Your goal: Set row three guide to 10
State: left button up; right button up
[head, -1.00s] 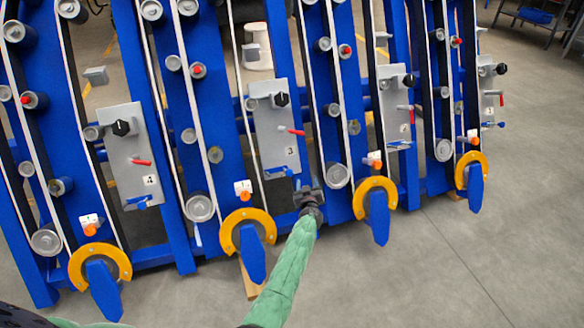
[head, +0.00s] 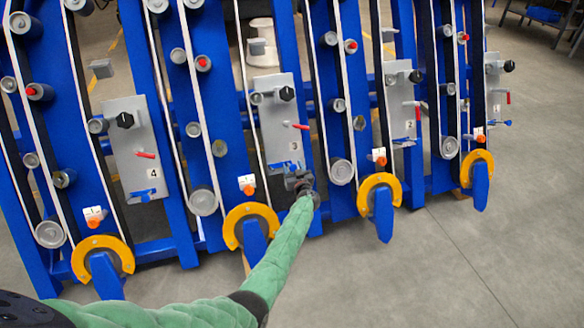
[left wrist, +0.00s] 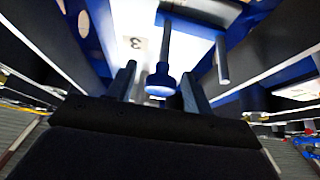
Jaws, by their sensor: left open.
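The grey row three panel (head: 272,118) stands in the middle of the blue frame, with a "3" near its lower end. My left gripper (head: 300,182) is at the panel's lower end. In the left wrist view, the open jaws (left wrist: 158,76) stand either side of a round blue knob (left wrist: 160,84) on a stem, and I see no clear contact. The "3" label (left wrist: 136,43) is close behind. I cannot read any scale value. My right gripper is not in view.
Similar panels stand at row four (head: 130,150) on the left and row two (head: 402,105) on the right. Yellow rings (head: 378,186) with blue tips line the frame's lower edge. A metal rod (left wrist: 222,60) stands right of the jaws. Grey floor is clear in front.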

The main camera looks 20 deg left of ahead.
pick_arm(q)
jog(key=shift+x, duration=0.8)
grip_shut()
jog(key=shift+w+d+r+p, duration=0.1)
jog(key=shift+w+d+p, duration=0.05)
jog(key=shift+d+p, duration=0.2)
jog(key=shift+w+d, duration=0.1)
grip_release()
